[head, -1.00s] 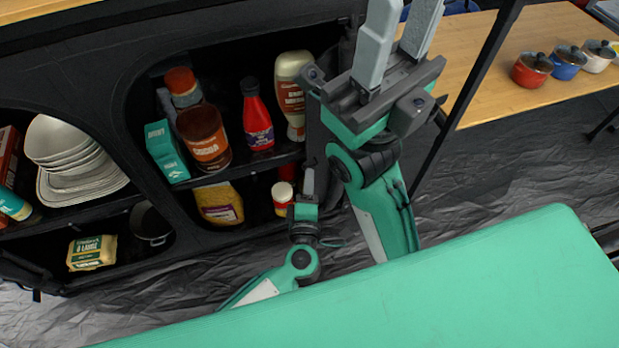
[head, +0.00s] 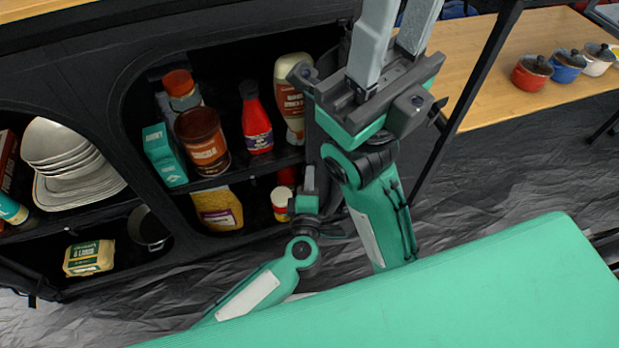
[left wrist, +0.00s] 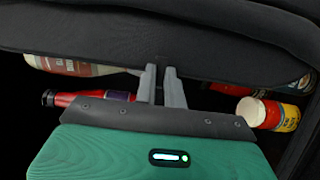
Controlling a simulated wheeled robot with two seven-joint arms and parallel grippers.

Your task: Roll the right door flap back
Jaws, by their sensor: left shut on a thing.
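The right door flap (left wrist: 220,52) is a dark fabric panel across the top of the left wrist view, at the right side of the cupboard's right opening. My left gripper (head: 308,178) reaches into that opening in the head view, low at its right edge. The left wrist view shows its two fingers (left wrist: 161,85) close together at the flap's edge, shut on it. The fabric between the fingertips is hidden. My right gripper (head: 400,38) is raised close to the camera, its fingers apart with nothing seen between them; its tips run out of the frame.
A red bottle (head: 256,125), a sauce bottle (head: 293,90) and a small yellow jar (head: 281,203) stand near my left gripper. A wooden table (head: 490,70) with small pots is at right.

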